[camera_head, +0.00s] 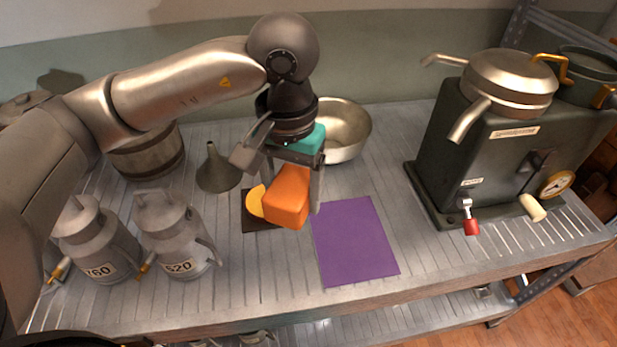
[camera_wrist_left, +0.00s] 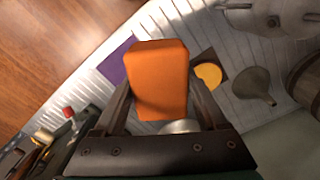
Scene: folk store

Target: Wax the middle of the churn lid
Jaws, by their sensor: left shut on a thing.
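My left gripper (camera_head: 291,188) is shut on an orange block (camera_head: 288,200) and holds it over the bench. In the left wrist view the block (camera_wrist_left: 160,80) sits between both fingers. A yellow disc (camera_head: 255,203) lies on a dark square pad (camera_head: 252,223), partly hidden behind the block in the head view. I cannot tell which lid the task means. My right gripper is not in view.
A purple mat (camera_head: 355,243) lies right of the block. A metal bowl (camera_head: 350,130), a grey funnel (camera_head: 216,170) and a wooden tub (camera_head: 148,155) stand behind. A dark machine (camera_head: 490,150) fills the right. The bench front edge (camera_head: 300,308) is clear.

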